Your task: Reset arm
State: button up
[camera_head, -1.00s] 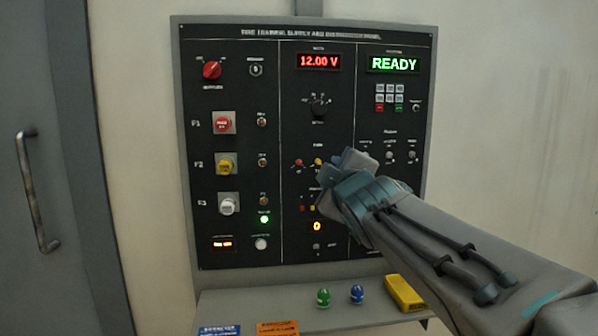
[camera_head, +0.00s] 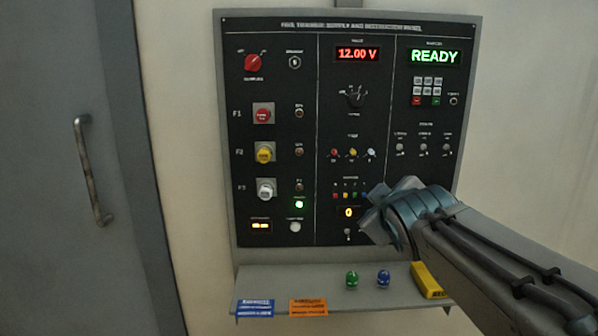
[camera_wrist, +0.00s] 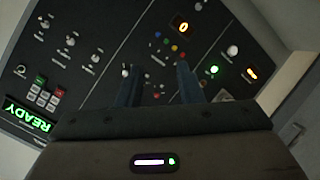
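My arm reaches in from the lower right in the head view. My gripper (camera_head: 372,222) is in front of the lower right part of the black control panel (camera_head: 385,190). In the wrist view my gripper's two fingers (camera_wrist: 160,85) stand apart with a gap between them, and nothing shows held. The panel carries a red "12.00 V" display (camera_head: 358,54) and a green "READY" display (camera_head: 434,56). I cannot tell how far the fingertips are from the panel face.
A shelf (camera_head: 320,272) below the panel holds a green knob (camera_head: 352,279), a blue knob (camera_head: 383,279) and a yellow block (camera_head: 427,280). Blue (camera_head: 255,308) and orange (camera_head: 308,307) labels are on its front. A grey door with a handle (camera_head: 92,170) stands left.

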jog(key=s+f+m+g+p, duration=0.2)
jog(key=s+g+p, duration=0.1)
jog(key=s, duration=0.3)
jog(key=s+a+f+m+g+p, duration=0.1)
jog(key=s+f+m+g+p, duration=0.2)
jog(key=s+g+p, duration=0.1)
jog(key=s+a+f+m+g+y+p, duration=0.1)
jog(key=s+f+m+g+p, duration=0.2)
jog(key=s, duration=0.6)
jog(key=g+p, duration=0.1)
jog(key=p, duration=0.1)
jog(key=shift+p, duration=0.4)
jog(key=shift+o, duration=0.4)
jog(key=shift+r, duration=0.1)
dwell(1.4)
jog(key=shift+s+d, duration=0.1)
jog(key=shift+s, duration=0.05)
